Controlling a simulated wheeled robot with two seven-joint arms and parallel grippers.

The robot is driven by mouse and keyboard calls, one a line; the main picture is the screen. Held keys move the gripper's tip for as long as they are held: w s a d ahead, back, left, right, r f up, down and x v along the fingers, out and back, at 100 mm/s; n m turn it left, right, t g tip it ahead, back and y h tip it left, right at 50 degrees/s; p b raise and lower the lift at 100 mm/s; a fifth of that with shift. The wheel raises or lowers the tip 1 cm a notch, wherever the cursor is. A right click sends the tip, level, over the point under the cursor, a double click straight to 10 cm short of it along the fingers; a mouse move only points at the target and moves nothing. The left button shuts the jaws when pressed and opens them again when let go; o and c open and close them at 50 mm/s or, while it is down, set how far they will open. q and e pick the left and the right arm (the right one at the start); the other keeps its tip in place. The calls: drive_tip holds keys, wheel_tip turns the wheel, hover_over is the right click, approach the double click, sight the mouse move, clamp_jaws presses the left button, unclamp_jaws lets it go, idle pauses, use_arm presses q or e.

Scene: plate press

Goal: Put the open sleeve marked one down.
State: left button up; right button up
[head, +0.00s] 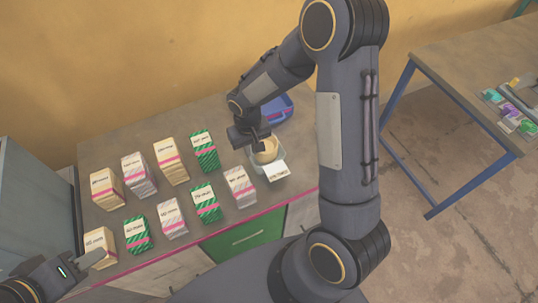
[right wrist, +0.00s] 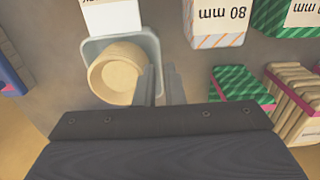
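Several upright sleeves stand in two rows on the table, among them beige (head: 106,188), white (head: 172,219) and green-striped (head: 205,202) ones. Their labels are too small to read in the head view, so I cannot tell which is marked one. A beige sleeve (head: 100,243) stands at the front left. My left gripper (head: 92,259) is close beside it; contact and finger opening are unclear. My right gripper (head: 258,141) is at a round beige bowl (head: 267,151). In the right wrist view its fingers (right wrist: 160,88) are close together at the bowl's rim (right wrist: 118,73).
The bowl sits in a grey tray (head: 285,183) with a white label card (head: 275,170). A blue container (head: 277,110) stands behind it. A second table (head: 440,65) at the right holds small coloured items. Open floor lies between the tables.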

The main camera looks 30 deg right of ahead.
wheel_tip(320, 180, down, 7)
drive_tip(key=b, duration=0.3)
drive_tip(key=shift+s+b, duration=0.15)
drive_tip(key=shift+b, duration=0.15)
clamp_jaws()
drive_tip(key=shift+r, duration=0.2)
